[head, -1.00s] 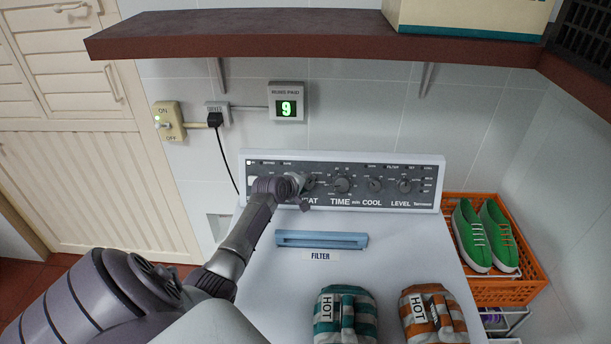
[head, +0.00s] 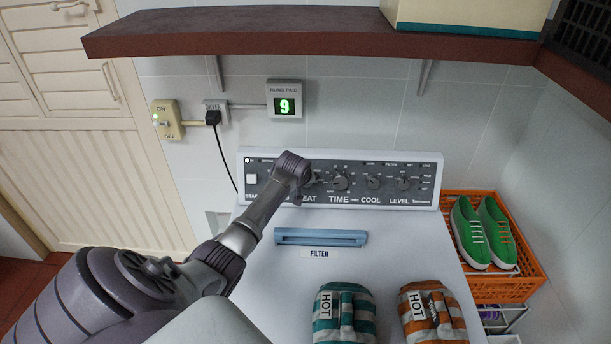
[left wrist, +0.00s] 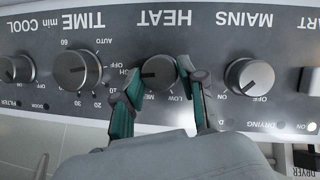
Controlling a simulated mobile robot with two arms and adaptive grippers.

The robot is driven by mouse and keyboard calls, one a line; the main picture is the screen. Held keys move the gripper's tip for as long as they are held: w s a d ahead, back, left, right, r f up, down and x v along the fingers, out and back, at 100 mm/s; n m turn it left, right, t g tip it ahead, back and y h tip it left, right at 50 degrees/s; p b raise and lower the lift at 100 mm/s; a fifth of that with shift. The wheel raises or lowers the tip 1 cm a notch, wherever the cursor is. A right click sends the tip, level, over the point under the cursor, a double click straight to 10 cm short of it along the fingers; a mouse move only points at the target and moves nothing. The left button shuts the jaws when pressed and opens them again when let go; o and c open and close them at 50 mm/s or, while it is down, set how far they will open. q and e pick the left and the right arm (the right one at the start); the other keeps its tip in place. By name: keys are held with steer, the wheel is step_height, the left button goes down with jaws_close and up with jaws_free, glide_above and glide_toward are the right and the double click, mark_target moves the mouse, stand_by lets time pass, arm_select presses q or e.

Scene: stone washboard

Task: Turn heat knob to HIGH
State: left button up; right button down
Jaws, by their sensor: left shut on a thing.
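The heat knob (left wrist: 160,72) is a dark round dial on the dryer's grey control panel. LOW is readable beside the right finger; the left finger partly covers the other label. I cannot clearly tell where the knob points. In the head view my left gripper (head: 299,192) and wrist hide most of the knob and the left part of the panel.
The time knob (left wrist: 77,70) and mains knob (left wrist: 249,77) flank the heat knob closely. A blue filter handle (head: 320,237) lies on the dryer top (head: 265,270), with teal and orange striped mitts nearby. A brown shelf (head: 300,35) overhangs the panel.

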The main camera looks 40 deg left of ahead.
arm_select(q)
steer(key=shift+m, duration=0.5)
steer(key=o, duration=1.1)
steer(key=shift+w+f, duration=0.1)
steer(key=shift+o, duration=0.2)
steer(key=v, duration=1.2)
steer(key=shift+w, duration=0.2)
steer(key=shift+d, duration=0.2)
